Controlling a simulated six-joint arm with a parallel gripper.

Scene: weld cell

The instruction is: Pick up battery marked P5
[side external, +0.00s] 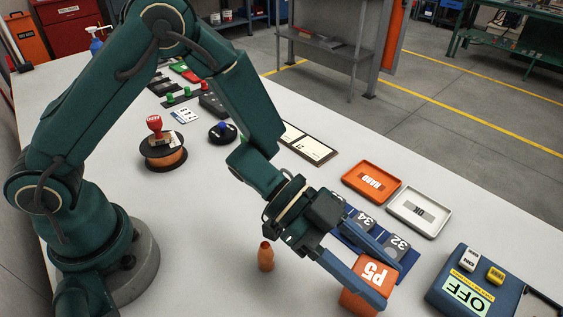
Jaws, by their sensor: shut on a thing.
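The battery marked P5 (371,273) is an orange block with white lettering, at the lower right of the side external view. My gripper (388,284) has its two blue fingers on either side of it and is shut on it. The marked face is turned up toward the camera, and the block looks tilted. Part of the battery is hidden behind the near finger. I cannot tell whether its underside touches the table.
A blue holder with parts marked 34 (366,219) and 32 (397,245) lies just behind my gripper. An orange tray (371,168) and a white tray (433,200) are beyond it. A blue box marked OFF (440,295) stands right. A copper nozzle (265,257) stands left.

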